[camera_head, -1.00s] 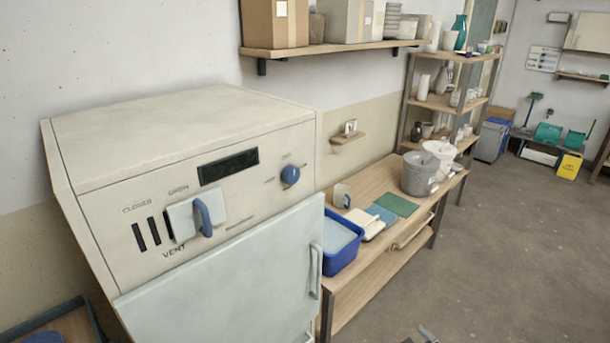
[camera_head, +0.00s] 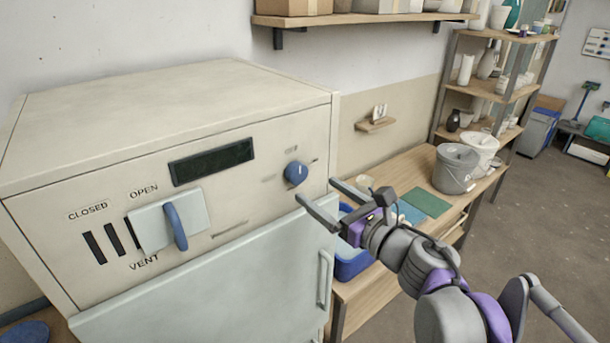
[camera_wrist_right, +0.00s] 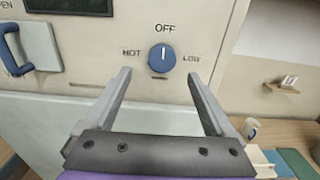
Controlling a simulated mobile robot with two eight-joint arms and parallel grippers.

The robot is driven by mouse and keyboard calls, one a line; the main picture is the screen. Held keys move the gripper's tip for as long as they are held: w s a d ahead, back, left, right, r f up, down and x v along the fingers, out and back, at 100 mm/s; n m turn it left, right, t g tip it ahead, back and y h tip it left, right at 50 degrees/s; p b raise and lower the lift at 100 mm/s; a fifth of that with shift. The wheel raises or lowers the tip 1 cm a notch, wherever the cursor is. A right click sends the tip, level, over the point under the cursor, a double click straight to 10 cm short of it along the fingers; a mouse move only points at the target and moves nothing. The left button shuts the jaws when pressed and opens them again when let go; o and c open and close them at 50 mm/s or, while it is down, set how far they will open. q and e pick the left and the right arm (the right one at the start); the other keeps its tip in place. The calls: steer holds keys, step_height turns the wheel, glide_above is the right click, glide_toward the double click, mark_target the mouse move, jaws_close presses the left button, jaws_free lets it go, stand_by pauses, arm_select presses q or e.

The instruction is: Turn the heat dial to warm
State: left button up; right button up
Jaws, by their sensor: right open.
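The blue round heat dial (camera_head: 296,173) sits on the cream front panel of the kiln-like cabinet, right of the dark display. In the right wrist view, the dial (camera_wrist_right: 162,60) has a white mark pointing up at OFF, with HOT on its left and LOW on its right. A label under it is too small to read. My right gripper (camera_head: 315,189) is open and empty, just in front of the panel and slightly below and right of the dial. In the wrist view its fingers (camera_wrist_right: 158,75) lie either side of the dial, apart from it. My left gripper is out of view.
A vent slider with a blue handle (camera_head: 175,227) is left of the dial. The pale cabinet door (camera_head: 220,285) with a vertical handle (camera_head: 325,278) lies below. A blue tub (camera_head: 350,268) and grey bucket (camera_head: 456,168) stand on the bench at right. A small wall shelf (camera_head: 375,125) is beyond.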

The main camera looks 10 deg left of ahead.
mark_target(300, 175)
steer(key=x, duration=0.7)
steer(key=shift+w, duration=0.3)
steer(key=c, duration=1.4)
